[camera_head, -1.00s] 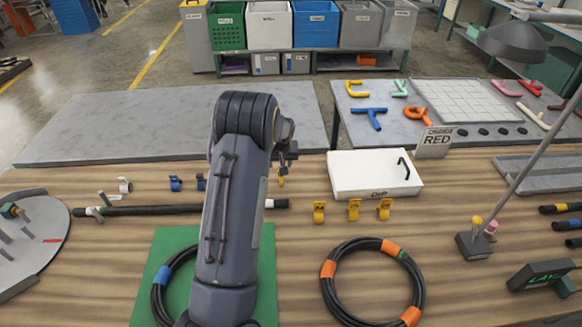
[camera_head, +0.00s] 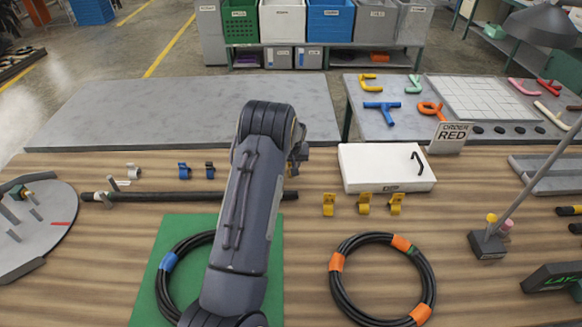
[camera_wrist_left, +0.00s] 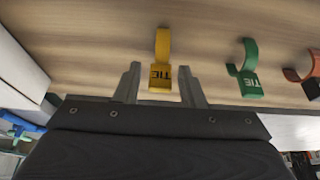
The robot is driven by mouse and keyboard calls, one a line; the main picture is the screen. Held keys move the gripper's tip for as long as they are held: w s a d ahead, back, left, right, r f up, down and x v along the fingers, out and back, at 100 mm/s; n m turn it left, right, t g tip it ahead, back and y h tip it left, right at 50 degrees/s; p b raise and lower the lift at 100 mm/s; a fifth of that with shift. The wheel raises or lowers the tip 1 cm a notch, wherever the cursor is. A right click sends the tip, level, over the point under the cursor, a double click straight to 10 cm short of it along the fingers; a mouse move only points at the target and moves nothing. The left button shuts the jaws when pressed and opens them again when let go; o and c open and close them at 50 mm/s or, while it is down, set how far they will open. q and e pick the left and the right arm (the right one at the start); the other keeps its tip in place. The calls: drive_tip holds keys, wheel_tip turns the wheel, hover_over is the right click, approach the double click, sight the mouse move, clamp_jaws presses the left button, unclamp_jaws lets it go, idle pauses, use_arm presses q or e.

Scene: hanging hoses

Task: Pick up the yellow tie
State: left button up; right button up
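In the left wrist view a yellow tie (camera_wrist_left: 160,70), a hooked clip marked TIE, stands over the wood surface between the two fingers of my left gripper (camera_wrist_left: 160,88). Gaps show on both sides of it, so the gripper looks open around it. In the head view my left gripper (camera_head: 297,150) is partly hidden behind my arm, and this tie cannot be made out there. My right gripper is not in view.
In the wrist view a green tie (camera_wrist_left: 246,70) and an orange-red tie (camera_wrist_left: 302,72) stand right of the yellow one. The white box (camera_head: 386,168) is close to the gripper's right. A black hose (camera_head: 150,197) and a coiled hose (camera_head: 335,285) lie on the table.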

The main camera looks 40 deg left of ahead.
use_arm(q)
clamp_jaws()
drive_tip(key=shift+r, duration=0.15)
drive_tip(key=shift+r, duration=0.2)
drive_tip(key=v, duration=0.1)
drive_tip(key=p+v, duration=0.1)
drive_tip(key=v, duration=0.2)
drive_tip(key=shift+w+a+r, duration=0.1)
drive_tip(key=shift+w+a, duration=0.1)
drive_tip(key=shift+a, duration=0.15)
drive_tip(key=s+d+r+p, duration=0.4)
drive_tip(key=s+r, duration=0.4)
drive_tip(key=s, duration=0.4)
drive_tip(key=shift+s+d+r, duration=0.2)
drive_tip(key=shift+s, duration=0.05)
